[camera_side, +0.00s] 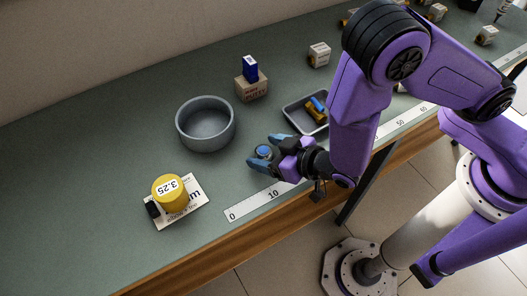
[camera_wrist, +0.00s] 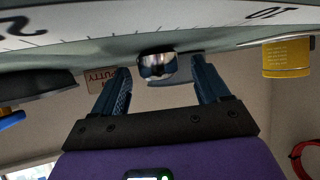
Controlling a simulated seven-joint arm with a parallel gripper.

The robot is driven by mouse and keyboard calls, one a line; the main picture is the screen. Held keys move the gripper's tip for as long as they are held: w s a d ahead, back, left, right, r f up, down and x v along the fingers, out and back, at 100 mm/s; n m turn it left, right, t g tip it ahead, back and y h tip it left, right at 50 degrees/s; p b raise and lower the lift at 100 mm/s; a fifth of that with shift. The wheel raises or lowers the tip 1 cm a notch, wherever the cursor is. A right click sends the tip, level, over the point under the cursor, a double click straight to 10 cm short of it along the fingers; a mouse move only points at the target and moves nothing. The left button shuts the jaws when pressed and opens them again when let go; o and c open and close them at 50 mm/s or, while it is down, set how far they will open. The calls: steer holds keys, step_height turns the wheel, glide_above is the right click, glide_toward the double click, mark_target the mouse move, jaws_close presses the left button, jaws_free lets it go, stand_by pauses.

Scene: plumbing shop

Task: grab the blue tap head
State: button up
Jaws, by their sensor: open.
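The blue tap head (camera_side: 264,151) stands on the green bench top, a small round piece with a blue top in the side view. In the wrist view it shows as a shiny chrome body (camera_wrist: 158,66) between the fingertips. My gripper (camera_side: 267,153) is open, low over the bench near its front edge, with one blue finger on each side of the tap head. In the wrist view the open fingers (camera_wrist: 160,72) show a gap on both sides of the chrome body. Whether either finger touches it is too small to tell.
A grey round bowl (camera_side: 206,143) stands behind my gripper. A grey tray (camera_side: 291,111) holds a blue and yellow part. A yellow cylinder (camera_side: 168,195) stands on a card at left. A putty box (camera_side: 251,91) bears a blue box. A ruler (camera_side: 246,208) runs along the front edge.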

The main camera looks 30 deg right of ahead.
mark_target(268, 154)
steer(key=c, duration=1.1)
steer(key=shift+c, duration=0.2)
steer(key=shift+r, duration=0.15)
steer(key=shift+r, duration=1.45)
steer(key=s+d+r, duration=0.9)
steer(key=s, duration=0.1)
steer(key=shift+d+r, duration=0.3)
steer(key=shift+r, duration=0.1)
